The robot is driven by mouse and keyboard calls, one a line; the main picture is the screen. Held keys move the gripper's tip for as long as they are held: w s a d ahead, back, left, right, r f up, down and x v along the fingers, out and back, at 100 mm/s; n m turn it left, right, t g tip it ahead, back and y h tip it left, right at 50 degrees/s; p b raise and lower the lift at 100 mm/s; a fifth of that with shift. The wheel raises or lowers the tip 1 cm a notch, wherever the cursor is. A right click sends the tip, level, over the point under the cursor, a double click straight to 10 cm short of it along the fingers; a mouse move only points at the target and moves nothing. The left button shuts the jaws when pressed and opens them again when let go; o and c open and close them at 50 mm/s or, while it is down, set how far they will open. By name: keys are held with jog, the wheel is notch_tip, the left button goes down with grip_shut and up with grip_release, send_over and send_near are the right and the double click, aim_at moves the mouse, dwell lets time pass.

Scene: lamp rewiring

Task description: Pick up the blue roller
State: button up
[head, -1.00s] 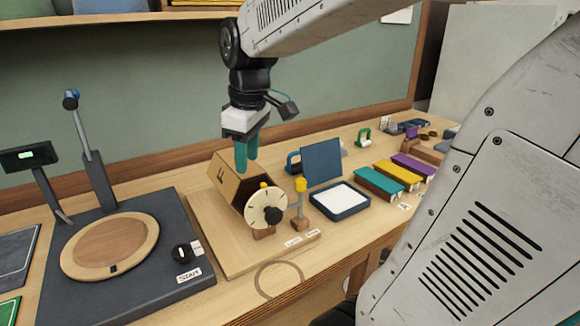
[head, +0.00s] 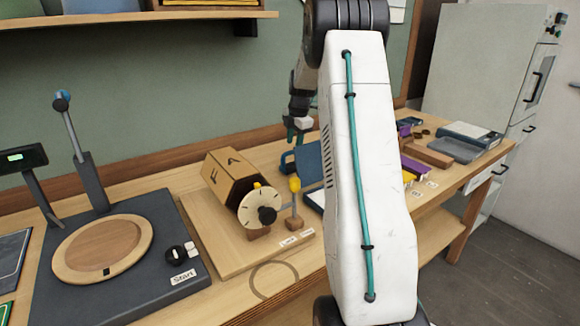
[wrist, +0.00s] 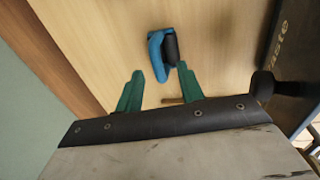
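The blue roller (wrist: 156,58), a blue handle and frame with a black cylinder, lies on the wooden table just ahead of my gripper in the wrist view. In the head view a bit of the blue roller (head: 285,162) shows left of the dark blue lid. My gripper (wrist: 160,74) is open, its two green fingers spread, with nothing between them that I can see held. The near end of the blue handle lines up with the gap between the fingertips. In the head view my gripper (head: 293,134) is above the roller, partly hidden by my arm.
A wooden hexagonal drum (head: 232,180) with a dial is on the left. A yellow-topped post (head: 295,190) stands in front. The table left of the roller is clear in the wrist view.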

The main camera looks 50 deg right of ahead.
aim_at(290, 153)
jog(key=f, duration=0.2)
jog(key=w+f, duration=0.1)
jog(key=f, duration=0.2)
jog(key=shift+w+a+f, duration=0.1)
jog(key=shift+w+f, duration=0.25)
jog(key=shift+w, duration=0.05)
grip_shut()
